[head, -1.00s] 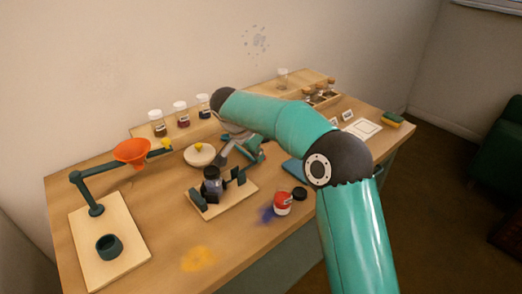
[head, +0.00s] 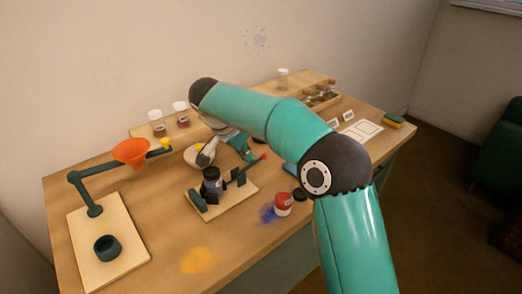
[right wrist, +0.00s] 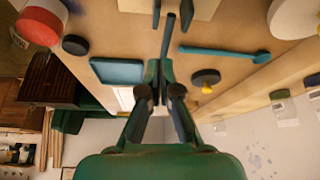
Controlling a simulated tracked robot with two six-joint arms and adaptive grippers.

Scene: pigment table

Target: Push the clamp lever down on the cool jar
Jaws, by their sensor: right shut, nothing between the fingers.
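The jar in the clamp (head: 212,184), dark-lidded with bluish-grey contents, stands upright on a small wooden board (head: 222,208). My left gripper is out of view.
A red-and-white jar (head: 283,204) and black lid (head: 300,194) stand right of the board, beside blue powder. An orange funnel (head: 131,152) is at left. A white dish (head: 193,157) sits behind the clamp. A blue tray (right wrist: 117,71) and teal spatula (right wrist: 225,52) lie nearby.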

